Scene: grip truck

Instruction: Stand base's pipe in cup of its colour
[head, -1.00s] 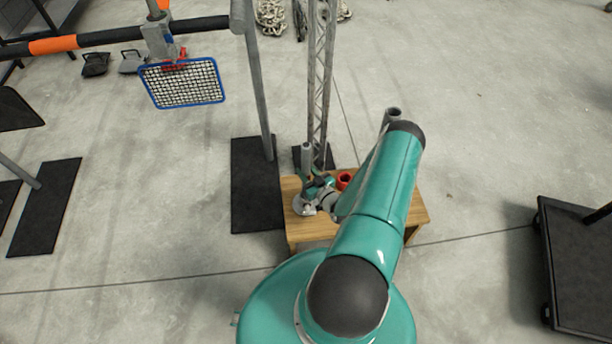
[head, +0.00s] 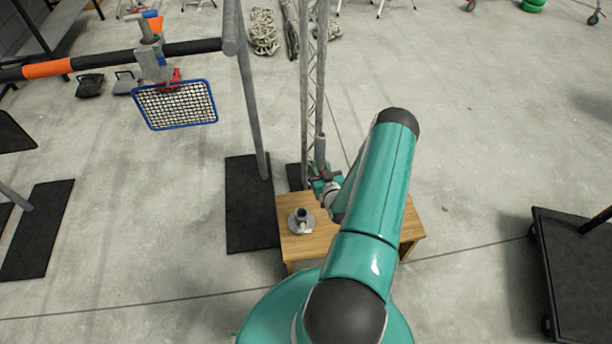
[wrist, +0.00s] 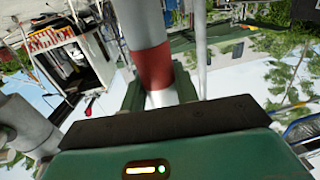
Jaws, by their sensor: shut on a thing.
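My gripper (head: 325,182) is shut on a grey pipe (head: 320,150) and holds it roughly upright above the far edge of the wooden table (head: 322,240). In the wrist view the pipe (wrist: 143,25) has a red band and sits between the green fingers of my gripper (wrist: 158,92). The round metal base (head: 300,222) stands on the table's left part, with a short dark-topped socket and no pipe in it. The pipe is apart from the base. No cup shows in the head view now; my arm covers the table's right part.
A lattice truss (head: 312,80) rises just behind the table, close to the pipe. A grey post on a black plate (head: 247,205) stands at the left. A black cart (head: 575,265) is at the right. Open concrete floor lies between cart and table.

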